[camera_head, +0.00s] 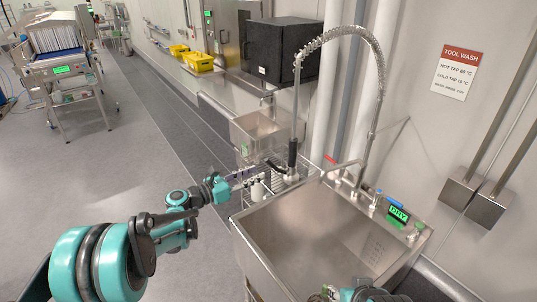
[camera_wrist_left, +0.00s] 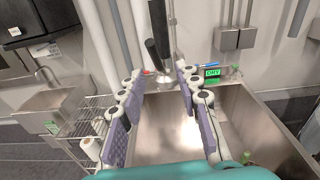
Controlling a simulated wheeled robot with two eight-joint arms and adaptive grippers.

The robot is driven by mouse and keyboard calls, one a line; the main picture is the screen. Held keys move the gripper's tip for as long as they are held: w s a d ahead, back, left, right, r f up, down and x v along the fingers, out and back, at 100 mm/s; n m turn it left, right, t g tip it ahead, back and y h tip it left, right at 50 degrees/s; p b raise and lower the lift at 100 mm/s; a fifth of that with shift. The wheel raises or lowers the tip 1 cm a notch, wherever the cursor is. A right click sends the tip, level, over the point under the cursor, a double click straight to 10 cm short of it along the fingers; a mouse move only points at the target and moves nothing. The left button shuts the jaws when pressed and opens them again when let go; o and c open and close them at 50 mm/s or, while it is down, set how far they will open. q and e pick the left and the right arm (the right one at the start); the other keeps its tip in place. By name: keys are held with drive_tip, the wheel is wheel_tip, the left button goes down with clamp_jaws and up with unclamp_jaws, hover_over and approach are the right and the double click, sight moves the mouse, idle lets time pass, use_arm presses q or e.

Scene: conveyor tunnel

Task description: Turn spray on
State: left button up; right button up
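The spray hangs on a coiled metal hose (camera_head: 345,32) that arches over the metal sink (camera_head: 318,232). Its black handle (camera_head: 292,154) points down by the sink's left edge. My left gripper (camera_head: 256,177) is just left of the spray head. In the left wrist view the left gripper (camera_wrist_left: 159,72) is open with nothing between its pads. The black handle (camera_wrist_left: 158,38) shows ahead, lined up with the gap and apart from both fingers. A small green display reading DRY (camera_head: 398,214) is at the sink's back right. Part of my right arm shows at the bottom; its gripper state is unclear.
A wire rack (camera_head: 262,188) with a white container stands left of the sink, below my left gripper. A smaller sink (camera_head: 262,133) and a black box (camera_head: 282,45) are behind. A tool wash sign (camera_head: 456,72) hangs on the wall. The large basin is empty.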

sight(270, 163)
use_arm(q)
drive_tip(key=shift+n, duration=0.3)
drive_tip(key=x, duration=0.5)
drive_tip(key=r+b+x, duration=0.1)
drive_tip(key=x, duration=0.1)
drive_tip(key=shift+w, duration=0.5)
clamp_jaws()
